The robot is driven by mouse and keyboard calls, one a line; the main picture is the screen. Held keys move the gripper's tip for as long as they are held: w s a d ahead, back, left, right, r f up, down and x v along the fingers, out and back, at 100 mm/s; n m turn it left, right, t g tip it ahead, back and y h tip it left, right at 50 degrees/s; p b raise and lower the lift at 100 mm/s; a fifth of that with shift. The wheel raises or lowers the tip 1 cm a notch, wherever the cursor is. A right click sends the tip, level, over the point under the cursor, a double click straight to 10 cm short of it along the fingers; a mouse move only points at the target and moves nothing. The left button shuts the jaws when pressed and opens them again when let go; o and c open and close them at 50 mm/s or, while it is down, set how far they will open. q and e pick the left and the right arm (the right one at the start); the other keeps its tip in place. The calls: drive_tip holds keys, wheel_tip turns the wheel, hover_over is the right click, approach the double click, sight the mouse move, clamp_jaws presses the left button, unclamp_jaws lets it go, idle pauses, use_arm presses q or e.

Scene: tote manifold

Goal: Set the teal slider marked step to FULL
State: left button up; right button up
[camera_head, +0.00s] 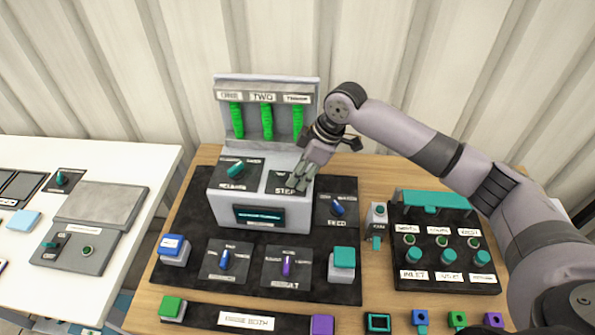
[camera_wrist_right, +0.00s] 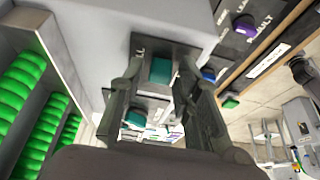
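The step slider's panel (camera_head: 277,183), labelled STEP, is on top of the grey console, right of centre in the head view. My right gripper (camera_head: 305,178) is right over it and hides the slider and most of its scale in that view. In the right wrist view the teal slider (camera_wrist_right: 161,70) shows on its dark plate, between the two fingertips of my right gripper (camera_wrist_right: 165,62). The fingers are apart, with a gap visible beside the teal piece. Part of a label ending in "LL" is at the plate's left. My left gripper is not in view.
A rack (camera_head: 265,85) with several green coils stands behind the panel. A teal knob (camera_head: 235,170) is to its left and a blue knob (camera_head: 337,207) to its right. More knobs and buttons stand in front. A white table (camera_head: 130,165) is at left.

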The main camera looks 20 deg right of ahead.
drive_tip(key=shift+o, duration=0.6)
drive_tip(key=shift+a, duration=0.15)
drive_tip(key=v, duration=1.2)
